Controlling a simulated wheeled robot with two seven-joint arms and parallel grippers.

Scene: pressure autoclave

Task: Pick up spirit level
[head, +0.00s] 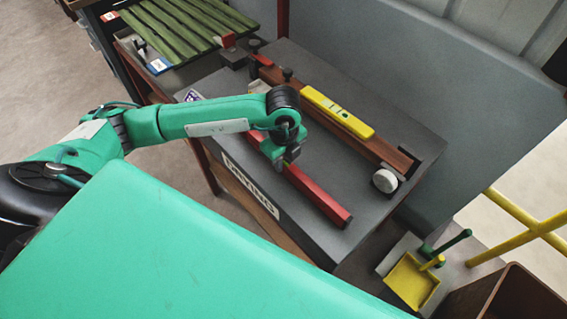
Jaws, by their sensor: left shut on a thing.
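A yellow spirit level (337,112) with a vial window lies along a brown beam (385,151) on the dark grey table. A long red bar (320,196) lies nearer to me, roughly parallel to the beam. My left gripper (280,164) points down over the red bar, apart from the yellow level, and is shut on the bar. The fingers partly hide the bar where they hold it. I cannot tell whether the bar is touching the table or slightly raised. My right gripper is not in view.
The grey table (285,211) has bare surface between bar and beam. Green slats (185,25) lie at upper left. A yellow dustpan (411,283) and yellow railing (520,238) are at lower right.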

